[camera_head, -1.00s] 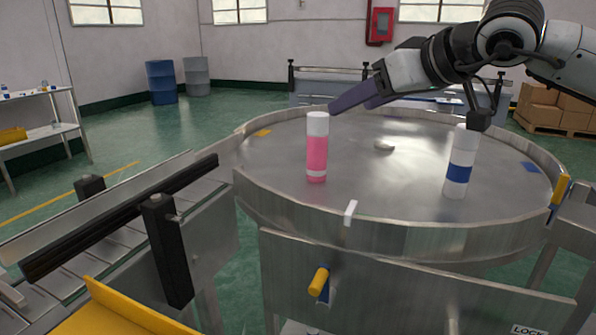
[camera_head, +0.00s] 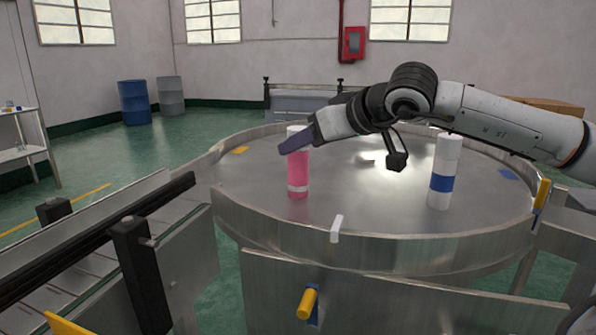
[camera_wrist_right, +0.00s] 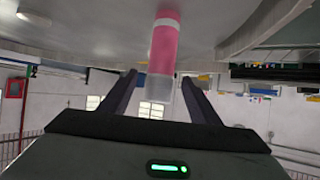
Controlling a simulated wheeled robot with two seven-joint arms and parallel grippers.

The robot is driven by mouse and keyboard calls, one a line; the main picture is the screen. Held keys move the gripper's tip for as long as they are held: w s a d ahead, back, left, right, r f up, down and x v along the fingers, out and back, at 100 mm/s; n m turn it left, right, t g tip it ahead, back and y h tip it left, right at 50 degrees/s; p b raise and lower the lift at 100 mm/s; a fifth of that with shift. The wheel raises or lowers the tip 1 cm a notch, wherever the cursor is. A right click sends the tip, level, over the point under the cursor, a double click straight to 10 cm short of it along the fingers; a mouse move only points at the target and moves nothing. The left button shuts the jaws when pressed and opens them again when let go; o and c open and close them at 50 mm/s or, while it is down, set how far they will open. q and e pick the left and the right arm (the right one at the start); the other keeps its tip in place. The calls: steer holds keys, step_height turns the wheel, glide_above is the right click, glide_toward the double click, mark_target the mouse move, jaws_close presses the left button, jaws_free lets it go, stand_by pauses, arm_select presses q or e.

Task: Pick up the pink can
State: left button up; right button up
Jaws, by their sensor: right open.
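The pink can (camera_head: 298,174) stands upright on the round metal table, with a white top and a white band near its base. In the right wrist view the pink can (camera_wrist_right: 164,45) appears upside down, its pale cap end between the two fingers. My right gripper (camera_head: 288,148) reaches in from the right at the can's top and hides part of the cap. In the wrist view the right gripper (camera_wrist_right: 158,82) is open, with a finger on each side of the cap and gaps visible. My left gripper is not in view.
A white can with a blue band (camera_head: 441,184) stands on the round table (camera_head: 370,205) to the right, below my right forearm. A raised metal rim (camera_head: 400,246) surrounds the table. A conveyor with a black rail (camera_head: 90,240) runs at the left.

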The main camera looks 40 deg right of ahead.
steer(key=shift+w+f+p, duration=0.15)
steer(key=shift+w+p, duration=0.8)
steer(key=shift+p, duration=0.05)
steer(key=shift+w+d+f+p, duration=0.1)
steer(key=shift+w+f+p, duration=0.15)
steer(key=shift+p, duration=0.05)
steer(key=shift+w+f, duration=0.2)
steer(key=shift+f, duration=0.05)
steer(key=c, duration=1.4)
jaws_close()
